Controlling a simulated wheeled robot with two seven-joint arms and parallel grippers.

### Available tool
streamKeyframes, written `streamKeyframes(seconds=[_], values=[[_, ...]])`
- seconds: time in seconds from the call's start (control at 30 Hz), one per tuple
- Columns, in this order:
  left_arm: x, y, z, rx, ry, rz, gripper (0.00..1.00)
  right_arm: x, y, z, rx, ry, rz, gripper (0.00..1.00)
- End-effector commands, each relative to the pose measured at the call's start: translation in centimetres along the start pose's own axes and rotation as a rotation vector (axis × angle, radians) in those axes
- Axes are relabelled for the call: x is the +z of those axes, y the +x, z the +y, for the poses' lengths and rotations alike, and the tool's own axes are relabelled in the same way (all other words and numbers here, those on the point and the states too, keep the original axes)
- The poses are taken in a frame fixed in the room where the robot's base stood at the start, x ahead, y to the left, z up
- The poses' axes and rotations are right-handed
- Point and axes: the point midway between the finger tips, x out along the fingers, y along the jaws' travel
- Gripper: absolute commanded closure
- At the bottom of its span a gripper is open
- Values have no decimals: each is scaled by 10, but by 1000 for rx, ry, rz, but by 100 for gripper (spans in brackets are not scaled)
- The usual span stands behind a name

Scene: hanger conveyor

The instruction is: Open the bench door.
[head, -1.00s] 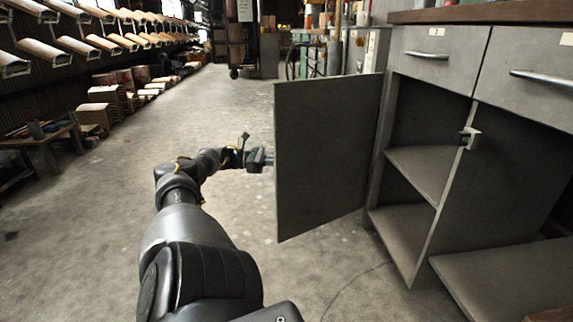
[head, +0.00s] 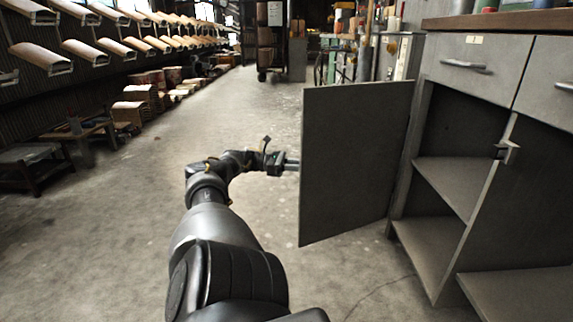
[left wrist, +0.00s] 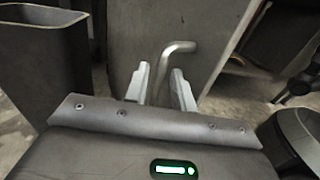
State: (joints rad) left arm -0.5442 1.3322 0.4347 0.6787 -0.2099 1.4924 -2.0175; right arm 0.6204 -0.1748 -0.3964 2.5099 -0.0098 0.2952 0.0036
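The bench door (head: 352,165) is a grey panel swung wide open from the bench, standing out to the left of the open compartment. Its handle, a bent metal bar, shows in the left wrist view (left wrist: 180,47). My left gripper (head: 292,164) is beside the door's outer face at its free edge. In the left wrist view its fingers (left wrist: 161,83) stand apart on either side of the bar, with some gap visible, so it looks open. Contact with the bar is hard to judge. My right gripper is not in view.
The bench (head: 450,140) has drawers above and open shelves (head: 447,185); a latch piece (head: 507,152) sits on its divider. Hanging racks (head: 95,50) and low tables (head: 80,135) line the left. The floor between is clear.

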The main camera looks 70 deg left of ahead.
Motion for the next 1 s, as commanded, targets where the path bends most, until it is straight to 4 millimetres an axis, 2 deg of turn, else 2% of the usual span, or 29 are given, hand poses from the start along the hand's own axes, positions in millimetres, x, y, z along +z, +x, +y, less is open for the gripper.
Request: streamKeyframes(seconds=[0.17, 0.3, 0.4, 0.6, 0.93, 1.0], values=[[0, -39, 1, 4, 3, 1, 75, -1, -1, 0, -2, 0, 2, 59], [-3, -64, 1, 3, 5, 1, 75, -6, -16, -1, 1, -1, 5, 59], [-6, -74, 1, 1, 5, -1, 75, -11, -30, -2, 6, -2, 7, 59], [-2, -86, 0, -1, 3, 0, 75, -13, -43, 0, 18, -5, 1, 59], [1, -89, 0, -1, 1, 1, 75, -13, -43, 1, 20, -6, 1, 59], [1, -89, 0, -2, -1, 0, 83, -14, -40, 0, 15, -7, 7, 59]])
